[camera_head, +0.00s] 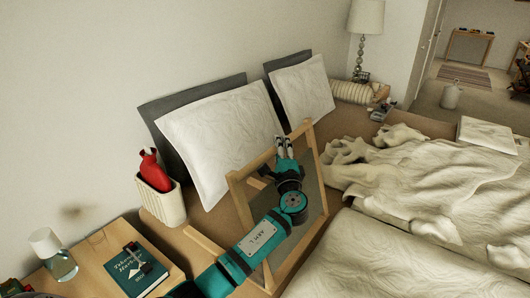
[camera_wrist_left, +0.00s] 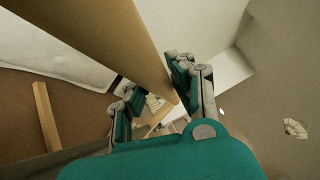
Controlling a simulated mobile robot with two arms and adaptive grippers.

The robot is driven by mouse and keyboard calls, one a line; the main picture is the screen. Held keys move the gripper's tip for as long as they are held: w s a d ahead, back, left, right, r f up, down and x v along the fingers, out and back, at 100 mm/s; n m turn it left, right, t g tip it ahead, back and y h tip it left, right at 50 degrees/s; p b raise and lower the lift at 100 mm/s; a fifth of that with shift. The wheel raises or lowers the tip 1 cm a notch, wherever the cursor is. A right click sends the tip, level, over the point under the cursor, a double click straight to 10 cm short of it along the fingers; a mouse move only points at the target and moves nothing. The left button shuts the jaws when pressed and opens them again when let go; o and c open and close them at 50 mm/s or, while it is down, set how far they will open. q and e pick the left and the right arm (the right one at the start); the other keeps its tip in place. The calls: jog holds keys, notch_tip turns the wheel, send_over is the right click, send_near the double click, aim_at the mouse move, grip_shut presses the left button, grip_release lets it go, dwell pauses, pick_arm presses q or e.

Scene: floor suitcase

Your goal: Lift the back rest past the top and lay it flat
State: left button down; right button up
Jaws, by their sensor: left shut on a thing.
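The back rest (camera_head: 315,160) is a light wooden frame with a grey mesh panel, standing raised and tilted on the bed near the pillows. My left gripper (camera_head: 284,146) is at its top bar, with my left arm crossing in front of the panel. In the left wrist view the wooden bar (camera_wrist_left: 125,45) runs between the fingers of the left gripper (camera_wrist_left: 152,92), which are shut on it. My arm hides part of the panel and the lower frame. My right gripper is in neither view.
White pillows (camera_head: 222,132) lean on grey cushions behind the frame. A rumpled cream blanket (camera_head: 430,190) covers the bed on the right. A cream bin (camera_head: 163,203) holds a red bottle.

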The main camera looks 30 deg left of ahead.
pick_arm(q)
jog(key=shift+m+t, duration=0.5)
jog(key=shift+m, duration=0.3)
jog(key=d, duration=0.1)
jog(key=d+b, duration=0.1)
jog(key=d, duration=0.3)
jog(key=shift+s+d+r, duration=0.2)
jog(key=shift+s+r, duration=0.05)
jog(key=shift+r, duration=0.1)
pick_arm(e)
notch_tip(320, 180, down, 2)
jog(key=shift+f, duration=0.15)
pick_arm(q)
jog(key=c, duration=1.1)
grip_release()
jog(key=v, duration=1.1)
jog(key=shift+s+d+f, duration=0.2)
jog(key=shift+s+f, duration=0.05)
jog(key=shift+s, duration=0.05)
